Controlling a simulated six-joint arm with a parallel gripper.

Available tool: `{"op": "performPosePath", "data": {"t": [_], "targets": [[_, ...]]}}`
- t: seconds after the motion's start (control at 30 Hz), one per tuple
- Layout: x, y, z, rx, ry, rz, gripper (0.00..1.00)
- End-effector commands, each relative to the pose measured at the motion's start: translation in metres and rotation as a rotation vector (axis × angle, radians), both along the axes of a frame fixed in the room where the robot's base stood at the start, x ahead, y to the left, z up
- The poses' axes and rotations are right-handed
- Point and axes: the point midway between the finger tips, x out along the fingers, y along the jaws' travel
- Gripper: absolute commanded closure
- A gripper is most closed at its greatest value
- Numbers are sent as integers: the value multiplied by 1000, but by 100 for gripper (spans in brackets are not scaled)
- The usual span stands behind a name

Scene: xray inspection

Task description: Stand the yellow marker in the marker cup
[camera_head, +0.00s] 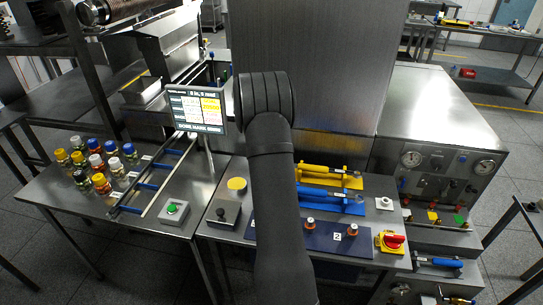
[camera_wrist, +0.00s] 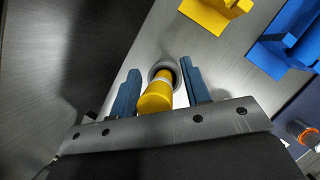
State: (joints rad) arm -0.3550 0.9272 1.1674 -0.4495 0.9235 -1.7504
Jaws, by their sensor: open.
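The yellow marker (camera_wrist: 157,97), with a pale band, is between my gripper's fingers in the wrist view. Its far end reaches into the dark round mouth of the grey marker cup (camera_wrist: 164,65). It looks slightly tilted in that picture; how deep it sits cannot be told. My gripper (camera_wrist: 160,67) is open, with one blue-grey finger on each side of the marker and a visible gap on the right side. In the head view my arm hides the gripper, the marker and the cup.
A yellow holder (camera_head: 330,176) and a blue holder (camera_head: 330,200) lie right of my arm; they also show in the wrist view as a yellow block (camera_wrist: 215,12) and a blue block (camera_wrist: 288,38). A screen (camera_head: 198,108) and several capped jars (camera_head: 97,164) stand left.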

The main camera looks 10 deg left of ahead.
Motion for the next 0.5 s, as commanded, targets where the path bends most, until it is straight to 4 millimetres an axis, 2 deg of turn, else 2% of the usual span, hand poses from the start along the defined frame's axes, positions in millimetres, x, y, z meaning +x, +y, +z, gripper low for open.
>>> {"op": "performPosePath", "data": {"t": [0.13, 0.27, 0.37, 0.5], "targets": [[-2, 3, 9, 0, -1, 0, 57], [-9, 12, 29, -1, 0, 1, 57], [-16, 25, 48, 0, -1, 3, 57], [-26, 34, 81, 0, -1, 0, 57]]}}
